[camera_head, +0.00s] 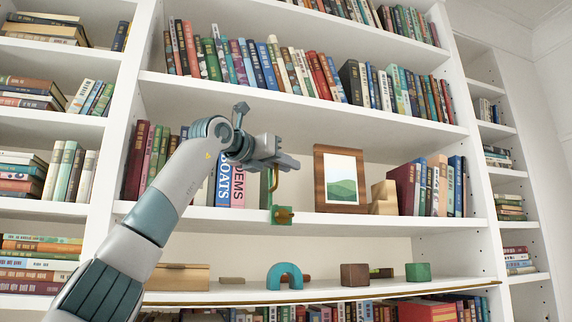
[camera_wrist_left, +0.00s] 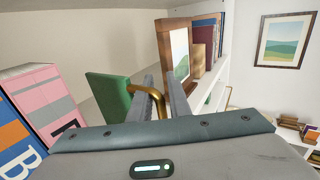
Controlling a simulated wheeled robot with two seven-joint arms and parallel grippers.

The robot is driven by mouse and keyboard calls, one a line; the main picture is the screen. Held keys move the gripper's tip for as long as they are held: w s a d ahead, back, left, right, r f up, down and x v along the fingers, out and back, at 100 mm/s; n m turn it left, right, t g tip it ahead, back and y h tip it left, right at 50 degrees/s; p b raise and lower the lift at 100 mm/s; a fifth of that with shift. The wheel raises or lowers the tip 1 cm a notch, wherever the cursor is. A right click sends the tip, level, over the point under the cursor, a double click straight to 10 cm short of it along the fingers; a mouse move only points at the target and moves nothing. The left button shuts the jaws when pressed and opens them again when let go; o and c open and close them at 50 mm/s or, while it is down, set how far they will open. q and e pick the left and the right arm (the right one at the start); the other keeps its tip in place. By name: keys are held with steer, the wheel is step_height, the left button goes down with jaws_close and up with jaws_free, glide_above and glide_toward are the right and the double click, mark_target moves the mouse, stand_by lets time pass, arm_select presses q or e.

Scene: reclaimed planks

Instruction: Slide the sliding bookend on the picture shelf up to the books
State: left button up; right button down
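The sliding bookend is a green block (camera_head: 281,215) with a brass handle (camera_head: 273,181) on the picture shelf (camera_head: 350,224). In the left wrist view, the green bookend (camera_wrist_left: 107,103) stands with its brass handle (camera_wrist_left: 157,98) reaching between my fingers. The books, a blue BOATS (camera_head: 223,186) and a pink POEMS (camera_head: 239,188) among them, stand left of it, with a gap between. My left gripper (camera_head: 278,163) is at the handle's upper part; its fingers (camera_wrist_left: 162,92) look apart around it. My right gripper is not in view.
The shelf below holds a blue arch (camera_head: 285,275) and small blocks. Another shelf of books is above my arm.

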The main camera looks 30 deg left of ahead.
arm_select(q)
jaws_close()
steer(key=s+a, duration=0.3)
steer(key=s, duration=0.1)
steer(key=shift+s+a+b, duration=0.2)
steer(key=shift+a+b, duration=0.15)
steer(key=shift+o, duration=0.4)
jaws_free()
steer(key=shift+w, duration=0.1)
steer(key=shift+s, duration=0.25)
